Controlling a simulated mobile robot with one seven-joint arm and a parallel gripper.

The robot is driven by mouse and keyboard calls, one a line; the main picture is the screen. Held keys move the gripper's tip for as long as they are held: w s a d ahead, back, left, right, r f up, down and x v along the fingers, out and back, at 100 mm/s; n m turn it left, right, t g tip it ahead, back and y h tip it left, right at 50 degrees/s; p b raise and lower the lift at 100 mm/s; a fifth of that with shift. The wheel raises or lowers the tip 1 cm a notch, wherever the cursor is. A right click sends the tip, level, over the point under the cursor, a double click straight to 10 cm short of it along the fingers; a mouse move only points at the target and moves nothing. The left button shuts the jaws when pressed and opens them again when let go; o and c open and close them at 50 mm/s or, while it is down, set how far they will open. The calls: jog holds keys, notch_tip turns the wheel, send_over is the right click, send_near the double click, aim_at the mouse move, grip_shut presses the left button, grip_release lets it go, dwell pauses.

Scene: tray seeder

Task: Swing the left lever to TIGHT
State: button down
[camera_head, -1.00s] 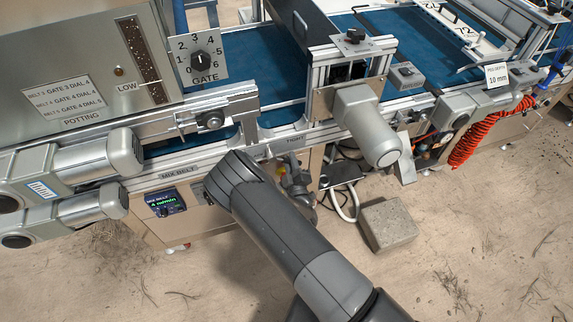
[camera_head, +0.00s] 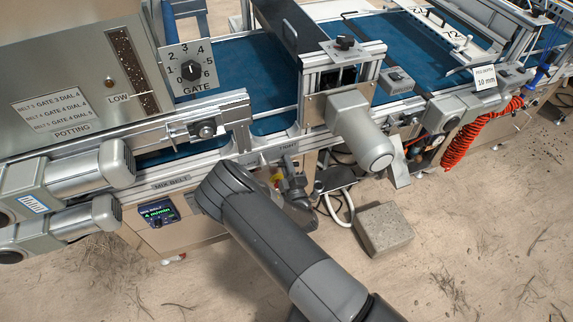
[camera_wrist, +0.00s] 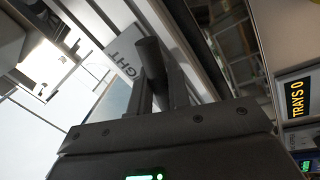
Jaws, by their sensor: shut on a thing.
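In the wrist view, the dark cylindrical grip of the lever (camera_wrist: 151,57) stands between the fingers of my gripper (camera_wrist: 158,88). My gripper is shut on it. In the head view, the TIGHT label (camera_head: 289,147) is on the machine's front rail, just above my arm. My arm's dark wrist covers much of the rail below the MIX BELT label (camera_head: 171,183). The lever's full length and its pivot cannot be made out, so its exact angle is unclear.
A grey motor (camera_head: 361,130) juts out right of the TIGHT label. Two more motors (camera_head: 80,186) stick out at the left. A concrete block (camera_head: 384,229) lies on the floor below. The MIX BELT display (camera_head: 158,213) reads 4 m/min. Open floor lies in front.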

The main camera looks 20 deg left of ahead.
jog(key=c, duration=1.4)
grip_release()
jog(key=v, duration=1)
jog(key=shift+s+d, duration=0.2)
jog(key=shift+s, duration=0.15)
jog(key=shift+w+f, duration=0.1)
